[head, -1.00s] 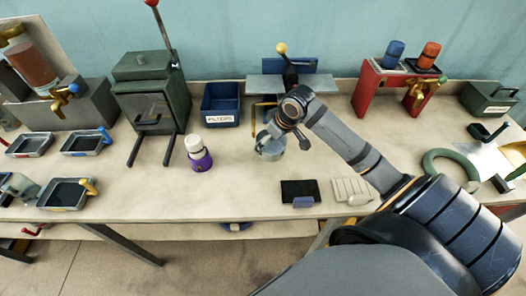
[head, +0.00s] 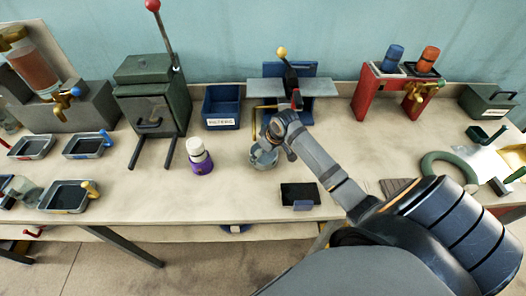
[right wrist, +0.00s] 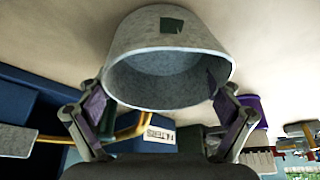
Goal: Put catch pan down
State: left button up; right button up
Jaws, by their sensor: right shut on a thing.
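My left gripper is not in view.
The blue bin (head: 221,106) and a lever stand (head: 290,88) are behind. A dark tablet (head: 299,194) lies in front right. Bare bench lies between bottle and pan.

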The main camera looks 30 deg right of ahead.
jog(key=o, duration=1.1)
jog(key=shift+f, duration=0.15)
jog(key=v, duration=1.2)
jog(key=shift+r, duration=0.2)
jog(key=shift+f, duration=0.1)
